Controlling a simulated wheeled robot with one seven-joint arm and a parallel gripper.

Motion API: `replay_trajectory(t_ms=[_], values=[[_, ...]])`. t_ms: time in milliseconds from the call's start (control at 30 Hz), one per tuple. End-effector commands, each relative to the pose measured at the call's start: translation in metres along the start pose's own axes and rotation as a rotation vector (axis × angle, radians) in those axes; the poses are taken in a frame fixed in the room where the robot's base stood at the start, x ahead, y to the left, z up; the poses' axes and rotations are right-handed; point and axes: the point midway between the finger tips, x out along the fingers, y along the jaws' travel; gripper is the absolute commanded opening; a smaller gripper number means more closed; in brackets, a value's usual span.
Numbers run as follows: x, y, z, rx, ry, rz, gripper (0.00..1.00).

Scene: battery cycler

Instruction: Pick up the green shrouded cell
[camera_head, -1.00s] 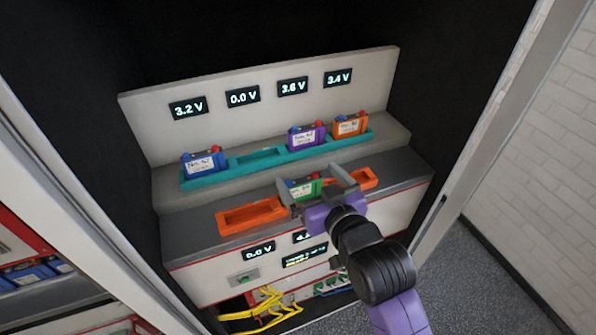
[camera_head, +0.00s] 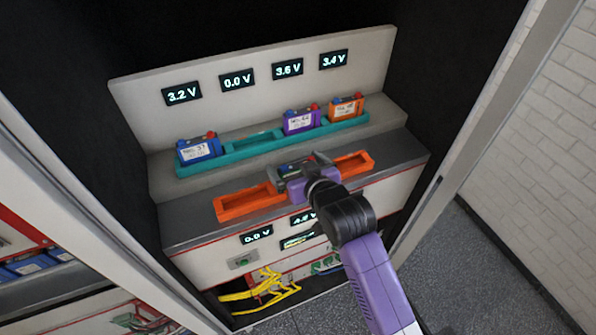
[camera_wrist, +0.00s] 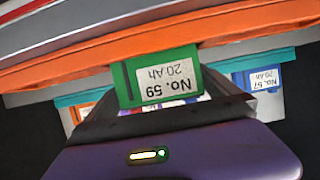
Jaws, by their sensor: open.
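The green shrouded cell (camera_wrist: 122,85) shows in the wrist view with a white label reading "No. 59, 20 Ah", upside down in the picture. It sits at the orange tray (camera_wrist: 60,68). In the head view my gripper hides most of the cell. My gripper (camera_head: 302,166) is at the middle of the orange tray (camera_head: 240,206), over the cell. Its jaws are open, with the dark fingers spread on either side of the cell in the wrist view. I cannot tell whether they touch it.
A teal tray (camera_head: 250,143) behind holds a blue cell (camera_head: 199,149), a purple cell (camera_head: 300,121) and an orange cell (camera_head: 346,107), with one empty slot. Voltage displays (camera_head: 237,79) are on the panel above. The cabinet's side frame (camera_head: 480,115) stands close at right.

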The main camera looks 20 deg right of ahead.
Motion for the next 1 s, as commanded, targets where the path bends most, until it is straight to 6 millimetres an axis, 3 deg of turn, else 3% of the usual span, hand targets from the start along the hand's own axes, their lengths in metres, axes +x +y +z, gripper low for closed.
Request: replay_trajectory(t_ms=[133, 367, 767, 800, 1000], values=[[0.0115, -0.0001, 0.0002, 0.0, -0.001, 0.0, 1.0], [0.0127, 0.0, 0.0009, 0.0, 0.0, 0.0, 1.0], [0.0122, 0.0, -0.0006, 0.0, 0.002, 0.0, 0.25], [0.0122, 0.0, -0.0006, 0.0, 0.002, 0.0, 0.21], [0.0119, 0.0, -0.0015, 0.0, 0.003, 0.0, 0.21]])
